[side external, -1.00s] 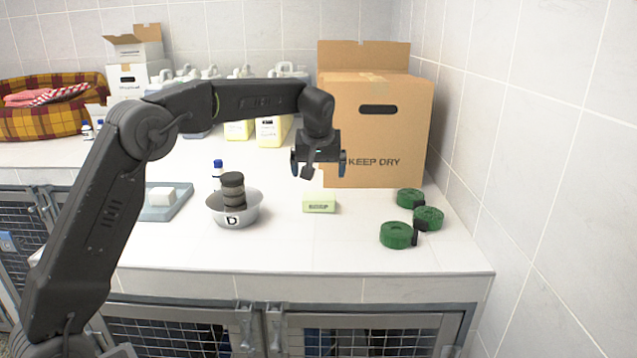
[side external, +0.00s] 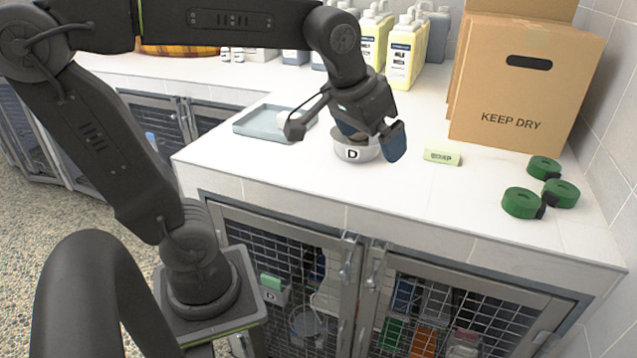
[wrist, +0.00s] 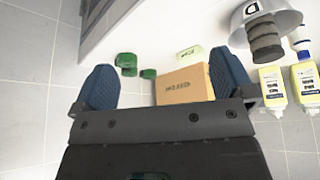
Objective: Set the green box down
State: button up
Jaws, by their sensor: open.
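The small pale green box (side external: 441,157) with dark lettering lies flat on the white counter (side external: 400,190), between the metal bowl and the cardboard box. It also shows in the wrist view (wrist: 189,52), small and well beyond my fingers. My gripper (side external: 375,142) is open and empty, in the air, left of the green box in the side external view and overlapping the bowl there. In the wrist view its two blue fingers (wrist: 163,75) are spread wide with nothing between them at hand. The green box is not touched by my gripper.
The metal bowl (side external: 357,152) marked D holds a dark stack (wrist: 265,42). Green rolls (side external: 522,203) lie right of the box, with a large KEEP DRY cardboard box (side external: 520,100) behind. A grey tray (side external: 268,125) and yellow-filled jugs (side external: 403,55) stand elsewhere. Counter in front of the green box is clear.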

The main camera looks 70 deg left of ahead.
jog(key=s+d+f+m+h, duration=0.1)
jog(key=s+d+f+m, duration=0.1)
jog(key=s+f, duration=0.3)
jog(key=s, duration=0.4)
jog(key=shift+s+f, duration=0.35)
